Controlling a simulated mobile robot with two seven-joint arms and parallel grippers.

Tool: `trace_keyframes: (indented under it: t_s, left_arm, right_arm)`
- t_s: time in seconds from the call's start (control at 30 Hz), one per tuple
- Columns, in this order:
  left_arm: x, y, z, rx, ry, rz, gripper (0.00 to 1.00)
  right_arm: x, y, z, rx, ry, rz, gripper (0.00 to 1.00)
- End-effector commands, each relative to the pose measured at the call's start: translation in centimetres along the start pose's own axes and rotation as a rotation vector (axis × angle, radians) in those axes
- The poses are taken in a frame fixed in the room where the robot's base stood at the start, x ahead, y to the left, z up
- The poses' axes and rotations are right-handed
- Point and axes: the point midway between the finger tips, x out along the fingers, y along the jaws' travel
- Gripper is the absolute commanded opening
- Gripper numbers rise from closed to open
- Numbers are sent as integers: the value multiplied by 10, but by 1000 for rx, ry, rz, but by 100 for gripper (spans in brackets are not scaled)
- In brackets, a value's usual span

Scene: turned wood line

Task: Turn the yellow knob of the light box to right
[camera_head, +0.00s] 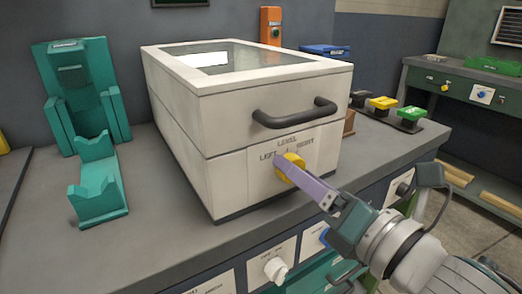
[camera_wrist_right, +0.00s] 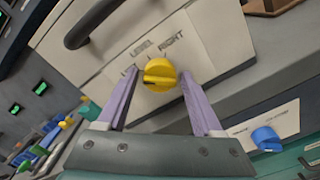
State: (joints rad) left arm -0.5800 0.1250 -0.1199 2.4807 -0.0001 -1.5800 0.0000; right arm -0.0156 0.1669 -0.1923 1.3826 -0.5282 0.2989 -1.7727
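The light box (camera_head: 185,140) is a cream case with a glass top and a dark handle, standing on the grey bench. Its yellow knob (camera_head: 290,168) is on the front face under the labels LEFT, LEVEL and RIGHT. In the right wrist view the yellow knob (camera_wrist_right: 160,75) sits between and just beyond the purple fingers. My right gripper (camera_wrist_right: 157,82) is open, with one finger on each side of the knob and a gap to each. In the head view the right gripper (camera_head: 303,180) reaches the knob from the lower right. My left gripper is not in view.
A teal stand (camera_head: 98,180) is left of the box. Yellow (camera_head: 383,102) and green (camera_head: 411,113) buttons stand on the bench to the right. Below the bench edge are a white knob (camera_head: 276,268) and a blue knob (camera_wrist_right: 266,138) on panels. The dark handle (camera_head: 295,113) juts out above the yellow knob.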

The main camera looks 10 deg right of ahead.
Motion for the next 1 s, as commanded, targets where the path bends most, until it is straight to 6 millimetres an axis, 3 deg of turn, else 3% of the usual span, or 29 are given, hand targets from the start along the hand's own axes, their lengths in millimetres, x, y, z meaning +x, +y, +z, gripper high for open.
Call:
trace_keyframes:
  t_s: [0.07,0.57,1.0]
  left_arm:
    - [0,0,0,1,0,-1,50]
    - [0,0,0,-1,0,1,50]
    - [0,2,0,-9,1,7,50]
  right_arm:
    - [0,0,0,0,0,0,58]
    - [0,0,0,0,0,0,1]
    - [0,0,0,38,0,0,0]
